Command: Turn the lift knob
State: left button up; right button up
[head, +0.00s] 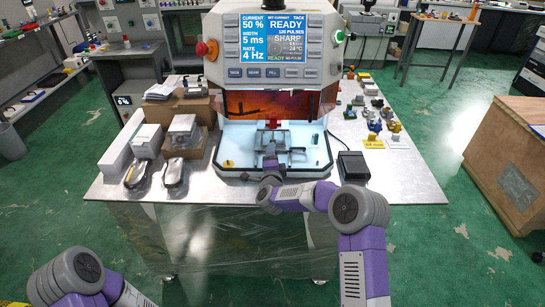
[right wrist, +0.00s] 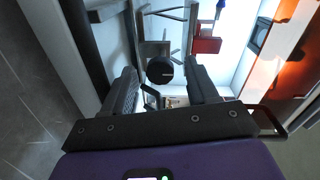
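The lift knob is a round black knob (right wrist: 160,70) with a small pale mark, seen in the right wrist view below a grey metal stage. My right gripper (right wrist: 162,88) is open, with one dark finger on each side of the knob. Gaps show between knob and fingers; I cannot tell how deep the knob sits between them. In the head view my right gripper (head: 270,164) reaches into the front of the machine's lit chamber and hides the knob. The machine (head: 213,28) shows "READY" on its screen. My left gripper is out of view.
An orange window (head: 290,103) hangs above the chamber. Cardboard boxes (head: 187,107) and two shiny wrapped items (head: 174,175) stand left on the table. A black pedal-like box (head: 353,166) and several small coloured parts (head: 374,126) lie right. The table's front right is clear.

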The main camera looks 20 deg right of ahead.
jog(key=p+v, duration=0.1)
jog(key=v, duration=0.6)
jog(key=shift+s, duration=0.25)
jog(key=shift+a, duration=0.1)
dwell(0.4)
